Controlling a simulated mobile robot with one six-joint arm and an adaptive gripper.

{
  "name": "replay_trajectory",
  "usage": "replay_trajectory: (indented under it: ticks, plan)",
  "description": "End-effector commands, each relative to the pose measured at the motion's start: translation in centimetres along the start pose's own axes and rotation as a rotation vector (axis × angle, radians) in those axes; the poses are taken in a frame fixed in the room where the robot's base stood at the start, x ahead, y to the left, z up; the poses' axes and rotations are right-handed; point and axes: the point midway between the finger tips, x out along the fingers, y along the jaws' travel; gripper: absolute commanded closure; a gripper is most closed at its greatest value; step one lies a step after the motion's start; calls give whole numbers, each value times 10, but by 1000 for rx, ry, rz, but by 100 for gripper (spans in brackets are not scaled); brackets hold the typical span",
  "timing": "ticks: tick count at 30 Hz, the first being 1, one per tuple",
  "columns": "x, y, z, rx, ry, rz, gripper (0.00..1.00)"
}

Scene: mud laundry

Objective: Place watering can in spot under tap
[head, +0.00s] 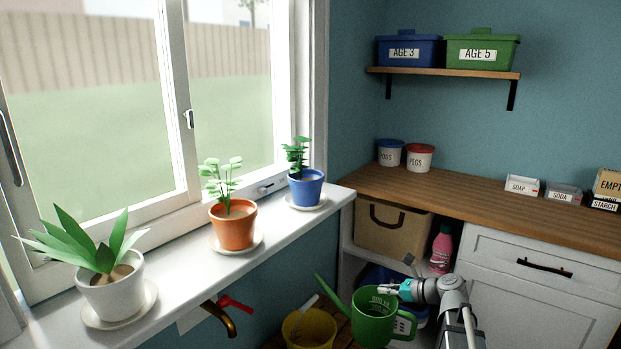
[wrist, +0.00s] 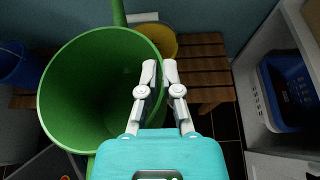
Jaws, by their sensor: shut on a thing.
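The green watering can (head: 372,322) is at the bottom of the head view, its spout pointing up and left. White lettering marks its side. In the wrist view its wide open top (wrist: 95,95) fills the left half, and it looks empty. My gripper (head: 396,288) is at the can's upper rim. In the wrist view my gripper (wrist: 159,78) is shut on the right side of that rim. The brass tap (head: 222,318) with a red handle sticks out below the windowsill, left of the can. The spot under the tap is out of the head view.
A blue basket (wrist: 286,92) sits in the shelving at right. Potted plants line the windowsill (head: 180,275). A wooden counter (head: 470,212) and white cabinet (head: 530,300) stand at right.

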Motion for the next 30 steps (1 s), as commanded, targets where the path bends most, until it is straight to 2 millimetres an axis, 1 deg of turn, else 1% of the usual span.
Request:
replay_trajectory:
  ticks: [1, 30]
  plan:
    - [-6, 0, 14, 0, -1, 0, 100]
    - [-56, 5, 137, 0, 0, 2, 100]
